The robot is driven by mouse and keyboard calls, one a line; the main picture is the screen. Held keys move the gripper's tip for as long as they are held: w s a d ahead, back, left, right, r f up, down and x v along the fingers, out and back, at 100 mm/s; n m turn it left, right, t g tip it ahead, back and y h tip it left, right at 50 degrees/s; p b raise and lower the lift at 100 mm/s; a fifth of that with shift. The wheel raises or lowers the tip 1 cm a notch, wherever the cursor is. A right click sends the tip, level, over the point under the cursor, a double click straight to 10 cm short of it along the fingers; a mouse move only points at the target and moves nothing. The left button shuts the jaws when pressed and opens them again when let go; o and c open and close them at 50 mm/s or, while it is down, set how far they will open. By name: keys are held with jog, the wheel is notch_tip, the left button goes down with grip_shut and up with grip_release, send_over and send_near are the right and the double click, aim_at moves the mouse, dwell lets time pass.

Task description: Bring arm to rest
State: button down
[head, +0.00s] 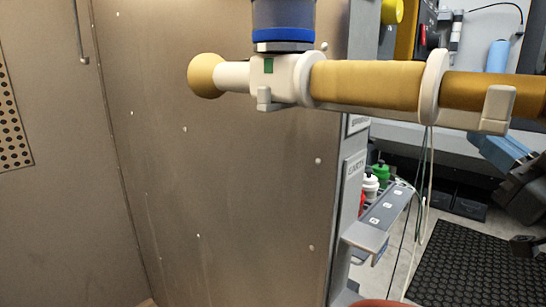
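A long jointed part (366,84) crosses the upper half of the head view. It has yellow sleeves, white collars and a rounded yellow end at the left. A dark blue cylinder with a bright blue ring (283,34) joins it from above. I cannot tell for sure whether this is my arm. I can make out no gripper fingers on it, and its right end is cut off by the frame edge.
A brown metal panel (230,200) fills the left and middle. Beside it, a grey shelf (381,218) holds small bottles (370,187). Cables hang there. Blue and dark grey equipment (510,170) stands at the right edge. A black perforated mat (470,265) covers the floor.

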jog(key=s+a+f+m+g+h, duration=0.1)
jog(key=s+a+f+m+h, duration=0.2)
jog(key=f, duration=0.5)
jog(key=s+a+f+m+g+h, duration=0.1)
jog(key=s+f+m+h, duration=0.15)
jog(key=s+f, duration=0.4)
jog(key=s+a+f+m+g+h, duration=0.1)
jog(key=s+a+f+m+h, duration=0.2)
jog(key=f, duration=0.7)
jog(key=s+a+f+n+g+y, duration=0.1)
jog(key=s+f+g, duration=0.1)
jog(key=s, duration=1)
jog(key=s+a+f+g+y, duration=0.1)
jog(key=s+f, duration=0.2)
jog(key=s, duration=1)
jog(key=shift+a+f+n+g+y, duration=0.15)
jog(key=shift+f+n+g+y, duration=0.1)
jog(key=shift+n+g+y, duration=0.15)
